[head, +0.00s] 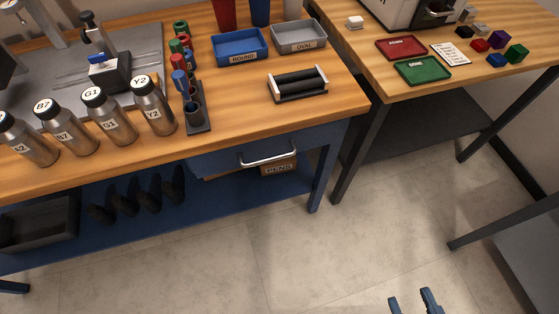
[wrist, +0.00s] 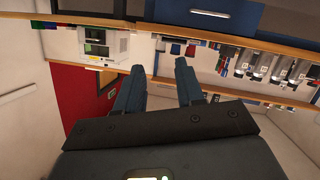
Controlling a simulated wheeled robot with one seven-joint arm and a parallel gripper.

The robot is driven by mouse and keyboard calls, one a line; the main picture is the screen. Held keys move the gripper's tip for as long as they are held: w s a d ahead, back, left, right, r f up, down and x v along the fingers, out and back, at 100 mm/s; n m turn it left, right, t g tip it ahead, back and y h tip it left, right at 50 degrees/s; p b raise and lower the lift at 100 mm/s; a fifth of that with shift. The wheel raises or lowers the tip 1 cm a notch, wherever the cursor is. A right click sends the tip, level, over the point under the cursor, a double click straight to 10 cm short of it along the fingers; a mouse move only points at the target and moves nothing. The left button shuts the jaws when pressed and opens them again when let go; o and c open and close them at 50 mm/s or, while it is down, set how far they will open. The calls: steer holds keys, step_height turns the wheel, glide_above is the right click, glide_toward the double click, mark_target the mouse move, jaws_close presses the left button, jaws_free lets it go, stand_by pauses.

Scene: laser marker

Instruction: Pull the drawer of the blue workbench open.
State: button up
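The blue workbench (head: 345,112) has a wooden top and fills the left of the head view. Its blue drawer (head: 222,160) sits under the front edge of the top and looks closed. A silver bar handle (head: 267,156) is on the drawer front. My gripper (head: 411,300) shows at the bottom right of the head view, out over the floor and well apart from the handle. In the wrist view my gripper (wrist: 158,75) has its two fingers spread with nothing between them. A pale bar on a dark blue panel shows at the top of that view, tilted upside down.
A box labelled PENS (head: 279,166) stands behind and below the handle. Metal bottles (head: 108,115) and a roller stand (head: 298,84) are on the bench top. A second table (head: 470,88) stands at the right, a grey one (head: 525,240) at lower right. The floor (head: 290,250) before the drawer is clear.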

steer(key=w+a+f+n+y+b, duration=0.1)
steer(key=w+a+f+n+b, duration=0.1)
steer(key=w+a+f+n, duration=0.3)
steer(key=w+a+f+n+y+b, duration=0.1)
steer(key=w+a+f+n, duration=0.3)
steer(key=w, duration=0.3)
steer(key=w+a+f+n+b, duration=0.1)
steer(key=w+a+f+n, duration=0.1)
steer(key=w+a, duration=0.3)
steer(key=w+a+f+n+b, duration=0.1)
steer(key=w+a+n, duration=0.4)
steer(key=w, duration=0.9)
steer(key=shift+w+f+y+b, duration=0.15)
steer(key=shift+f+y+b, duration=0.15)
steer(key=shift+f+b, duration=0.1)
steer(key=shift+a, duration=0.1)
jaws_close()
